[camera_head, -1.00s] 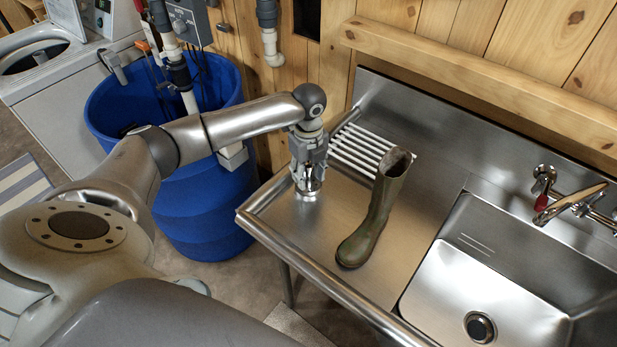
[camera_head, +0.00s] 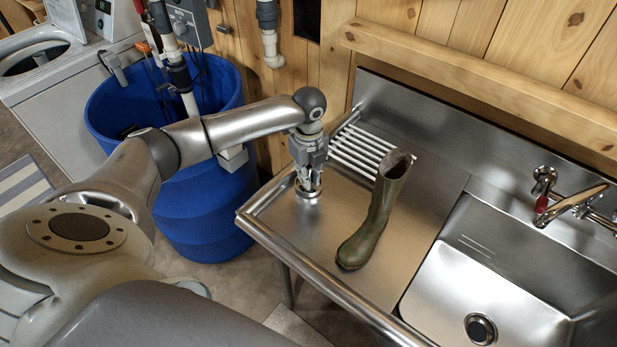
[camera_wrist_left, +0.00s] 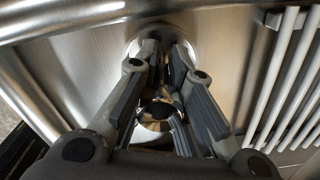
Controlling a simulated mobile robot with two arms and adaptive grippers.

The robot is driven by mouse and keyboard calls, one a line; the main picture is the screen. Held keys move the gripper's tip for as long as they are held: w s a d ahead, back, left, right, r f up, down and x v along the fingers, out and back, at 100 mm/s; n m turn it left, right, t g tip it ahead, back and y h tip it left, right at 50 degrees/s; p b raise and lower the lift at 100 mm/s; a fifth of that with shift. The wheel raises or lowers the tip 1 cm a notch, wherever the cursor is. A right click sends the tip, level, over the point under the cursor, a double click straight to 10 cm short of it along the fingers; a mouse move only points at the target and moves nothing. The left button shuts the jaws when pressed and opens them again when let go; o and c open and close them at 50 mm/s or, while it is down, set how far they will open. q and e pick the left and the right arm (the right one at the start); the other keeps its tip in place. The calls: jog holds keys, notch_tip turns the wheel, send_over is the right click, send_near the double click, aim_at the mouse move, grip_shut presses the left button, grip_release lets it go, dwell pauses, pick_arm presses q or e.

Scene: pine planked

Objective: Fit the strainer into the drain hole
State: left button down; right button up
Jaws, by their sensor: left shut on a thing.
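The strainer (camera_head: 308,194) is a small round metal piece at the left end of the steel drainboard. My left gripper (camera_head: 310,184) points down over it, with its fingers shut on it. In the left wrist view the strainer (camera_wrist_left: 157,116) shows as a shiny rounded metal part between the fingers (camera_wrist_left: 160,95); the fingers hide some of it. I cannot tell whether it still touches the board. The drain hole (camera_head: 481,328) is a dark-centred ring in the floor of the sink basin at the lower right. My right gripper is not in view.
A green rubber boot (camera_head: 378,215) stands on the drainboard between the gripper and the sink (camera_head: 520,275). A white slatted rack (camera_head: 360,149) lies behind. The faucet (camera_head: 575,202) overhangs the basin's back edge. A blue barrel (camera_head: 205,215) stands left of the board.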

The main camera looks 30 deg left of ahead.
pick_arm(q)
jog(key=shift+w+r+b, duration=0.1)
jog(key=shift+r+b, duration=0.25)
jog(key=shift+r, duration=0.3)
jog(key=s+d+r+b, duration=0.2)
jog(key=s+d+r, duration=0.7)
jog(key=s+r, duration=0.1)
jog(key=shift+s+r+b, duration=0.35)
jog(key=shift+s+r, duration=0.05)
jog(key=shift+r, duration=0.4)
jog(key=shift+d, duration=0.1)
